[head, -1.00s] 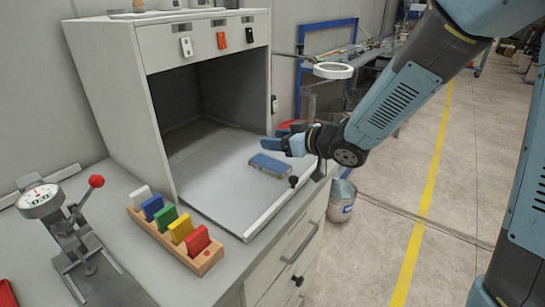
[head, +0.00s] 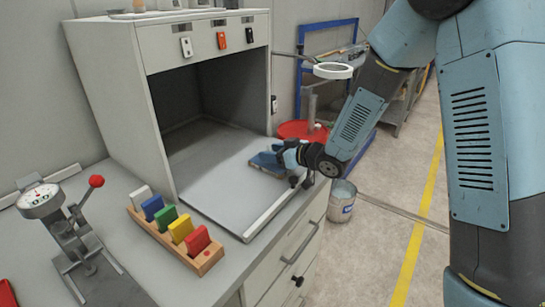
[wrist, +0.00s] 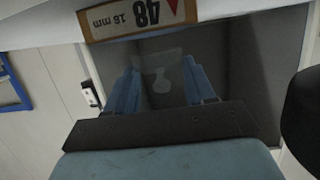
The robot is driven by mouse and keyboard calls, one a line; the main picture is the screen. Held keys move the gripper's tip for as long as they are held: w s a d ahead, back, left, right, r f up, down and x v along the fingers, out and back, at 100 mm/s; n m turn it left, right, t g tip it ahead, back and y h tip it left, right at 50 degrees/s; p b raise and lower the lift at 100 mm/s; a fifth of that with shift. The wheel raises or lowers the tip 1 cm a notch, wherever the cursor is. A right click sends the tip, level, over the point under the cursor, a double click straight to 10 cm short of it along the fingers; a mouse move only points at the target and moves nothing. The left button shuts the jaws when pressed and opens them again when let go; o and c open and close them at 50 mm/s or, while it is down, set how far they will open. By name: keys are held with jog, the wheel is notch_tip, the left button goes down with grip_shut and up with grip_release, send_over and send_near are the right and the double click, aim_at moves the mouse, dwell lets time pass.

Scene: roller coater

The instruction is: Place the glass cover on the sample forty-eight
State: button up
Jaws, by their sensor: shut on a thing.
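The grey tray (head: 226,196) in front of the open cabinet (head: 122,90) has free room to the left. A wooden rack (head: 205,262) with several coloured tabs stands front left, beside a dial gauge (head: 42,200). A bucket (head: 341,208) stands below the bench's right edge.

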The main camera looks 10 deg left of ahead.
jog(key=shift+f, duration=0.8)
jog(key=shift+s+f, duration=0.15)
jog(key=shift+f, duration=0.1)
